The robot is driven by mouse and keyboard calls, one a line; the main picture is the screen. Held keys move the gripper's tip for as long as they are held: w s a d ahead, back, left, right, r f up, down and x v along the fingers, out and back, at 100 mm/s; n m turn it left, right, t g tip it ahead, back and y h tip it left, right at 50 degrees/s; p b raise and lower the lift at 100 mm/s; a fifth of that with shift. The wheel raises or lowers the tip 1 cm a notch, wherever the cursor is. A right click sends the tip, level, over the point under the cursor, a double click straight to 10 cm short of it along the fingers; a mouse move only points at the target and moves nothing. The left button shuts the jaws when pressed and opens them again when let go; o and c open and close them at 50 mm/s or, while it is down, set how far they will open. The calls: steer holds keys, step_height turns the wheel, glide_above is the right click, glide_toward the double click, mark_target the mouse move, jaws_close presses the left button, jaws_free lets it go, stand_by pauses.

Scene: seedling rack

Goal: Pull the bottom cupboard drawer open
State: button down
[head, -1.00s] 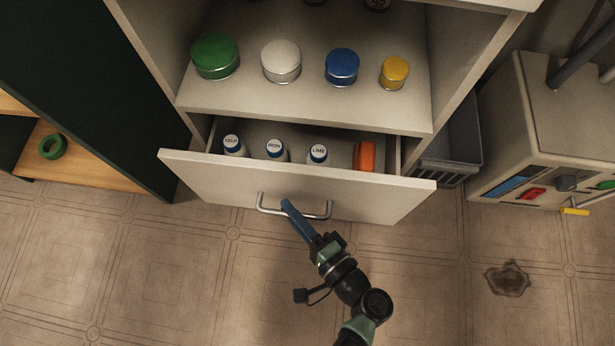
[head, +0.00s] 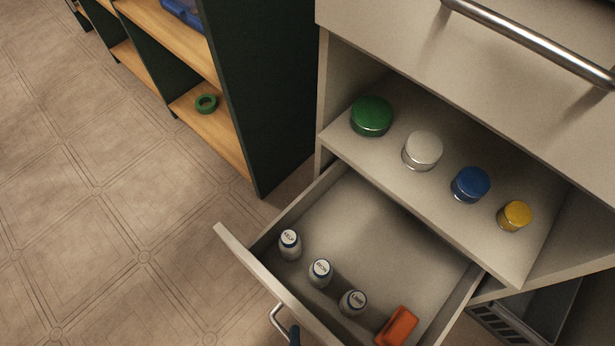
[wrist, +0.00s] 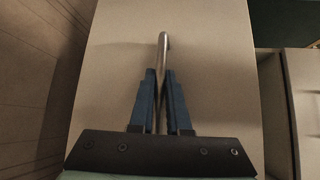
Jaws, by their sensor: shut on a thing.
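The bottom cupboard drawer (head: 262,273) stands well open, pulled out below the shelf. Its inside floor shows, with several items near the front panel. The drawer's metal bar handle (head: 277,318) is partly in the head view at the bottom edge. In the wrist view the handle (wrist: 163,50) runs between the blue fingers of my gripper (wrist: 160,95), which are shut on it. In the head view only a small dark bit of my gripper (head: 294,336) shows at the handle.
In the drawer are bottles labelled KELP (head: 290,245), IRON (head: 320,272) and LIME (head: 352,303), and an orange block (head: 397,327). Several lidded jars stand on the shelf above (head: 450,215). A green-sided shelf unit (head: 262,90) stands left. The floor (head: 90,220) at left is clear.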

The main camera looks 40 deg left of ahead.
steer(key=shift+s+d, duration=0.1)
steer(key=shift+s, duration=0.9)
steer(key=c, duration=0.9)
jaws_free()
steer(key=p+v, duration=0.2)
steer(key=v, duration=1.1)
steer(key=shift+p, duration=0.35)
